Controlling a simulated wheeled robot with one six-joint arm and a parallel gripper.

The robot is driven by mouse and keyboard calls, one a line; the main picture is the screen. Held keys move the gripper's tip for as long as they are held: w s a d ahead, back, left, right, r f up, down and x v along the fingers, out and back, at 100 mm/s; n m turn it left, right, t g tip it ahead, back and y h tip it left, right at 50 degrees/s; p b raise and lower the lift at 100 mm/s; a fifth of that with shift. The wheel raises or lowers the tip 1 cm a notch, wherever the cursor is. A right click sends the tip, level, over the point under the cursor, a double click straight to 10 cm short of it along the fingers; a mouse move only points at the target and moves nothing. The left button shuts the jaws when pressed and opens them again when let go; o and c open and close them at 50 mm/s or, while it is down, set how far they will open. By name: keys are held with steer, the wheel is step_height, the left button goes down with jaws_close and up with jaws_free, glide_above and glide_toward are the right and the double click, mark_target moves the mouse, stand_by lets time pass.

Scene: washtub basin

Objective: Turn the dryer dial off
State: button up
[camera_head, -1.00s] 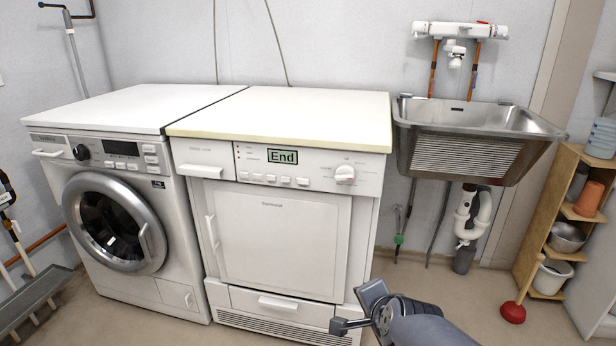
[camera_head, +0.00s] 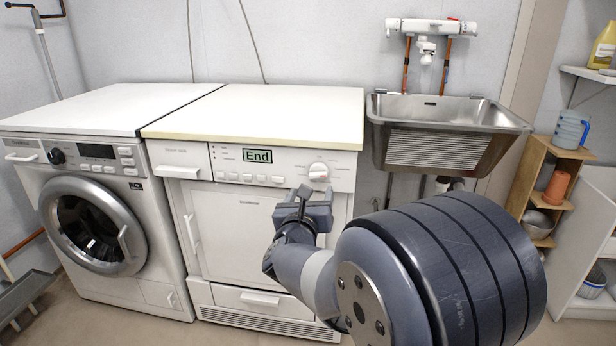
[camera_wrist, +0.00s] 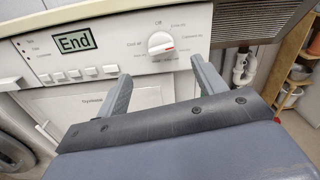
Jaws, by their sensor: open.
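The dryer (camera_head: 262,215) is the white machine right of the washer, and its display reads "End". Its white dial (camera_head: 318,171) is at the right end of the control panel. In the wrist view the dial (camera_wrist: 160,43) has a red mark on its right side, and the "Off" label is above it. My gripper (camera_head: 304,194) is in front of the panel, below and slightly left of the dial. The wrist view shows my gripper (camera_wrist: 160,80) open and empty, its two fingers apart with the dial beyond and between them. The fingers look clear of the dial.
A washing machine (camera_head: 100,210) stands at the left. A metal sink (camera_head: 440,135) hangs on the wall right of the dryer. A wooden shelf (camera_head: 530,190) with pots is at the right. The dryer top (camera_head: 270,115) is clear.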

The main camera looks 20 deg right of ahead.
mark_target(317, 175)
steer(key=b+x, duration=0.1)
steer(key=x, duration=0.8)
steer(key=shift+w+d, duration=0.25)
steer(key=shift+c, duration=0.6)
steer(key=c, duration=0.9)
steer(key=shift+o, duration=0.2)
steer(key=shift+n, duration=0.4)
